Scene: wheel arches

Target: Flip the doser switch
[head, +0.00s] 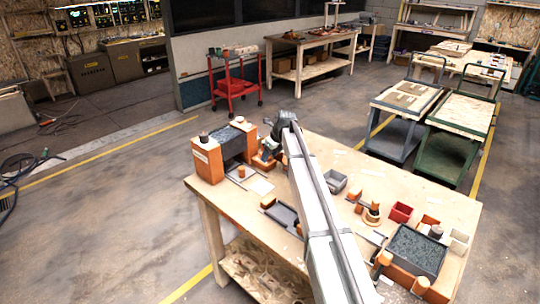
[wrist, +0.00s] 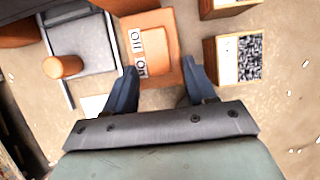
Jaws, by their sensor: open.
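The doser switch (wrist: 158,25) is an orange box in the upper middle of the wrist view, with white "Off" and "On" labels beside a raised orange piece. In the head view an orange block (head: 263,161), likely the switch, is partly hidden by my arm. My gripper (wrist: 160,88) is open and empty. Its two dark fingers point toward the box, one on each side of its near end, with the "On" label close to the left finger. I cannot tell how high the fingers are or whether they touch the box.
A grey plate with an orange knob (wrist: 63,66) lies left of the switch. An orange box of dark bits (wrist: 239,60) stands to the right. An orange-and-grey machine (head: 208,160) stands at the table's left end. Small bins and a dark tray (head: 415,252) lie further right.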

